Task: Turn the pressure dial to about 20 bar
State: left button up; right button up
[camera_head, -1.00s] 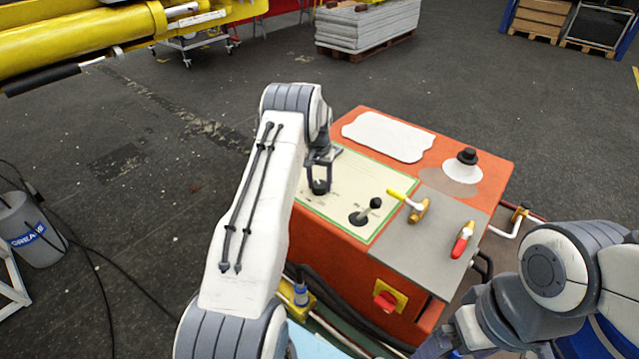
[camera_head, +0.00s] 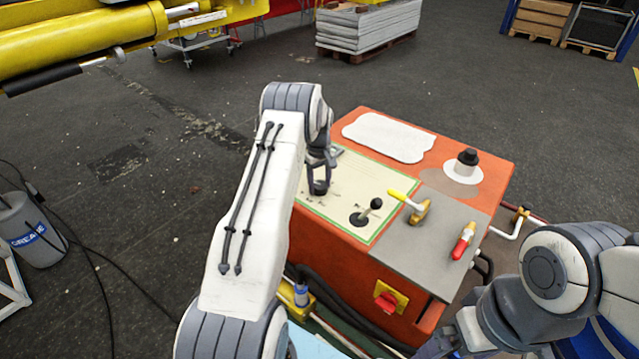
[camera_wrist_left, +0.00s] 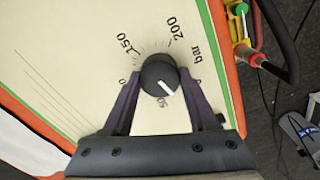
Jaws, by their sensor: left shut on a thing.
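The pressure dial (camera_wrist_left: 159,76) is a round black knob with a white pointer line on a cream panel (camera_wrist_left: 70,50). In the left wrist view its pointer aims down and right, just to the right of the printed 50. Marks 150, 200 and "bar" show above it; other numbers are partly hidden. My left gripper (camera_wrist_left: 159,83) is shut on the knob, one finger on each side.
The orange unit (camera_head: 345,232) also carries a black joystick (camera_head: 368,212), a yellow-handled valve (camera_head: 408,201), a red-handled valve (camera_head: 463,241), a black cap (camera_head: 466,158) and a red switch (camera_head: 387,301). A yellow boom (camera_head: 80,35) lies at upper left.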

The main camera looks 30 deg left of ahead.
aim_at(319, 184)
pick_arm(q)
jog(key=shift+r+n, duration=0.1)
jog(key=shift+n, duration=0.2)
dwell(0.4)
jog(key=o, duration=1.4)
notch_tip(319, 184, up, 10)
jog(key=shift+r+b, duration=0.2)
jog(key=shift+b, duration=0.25)
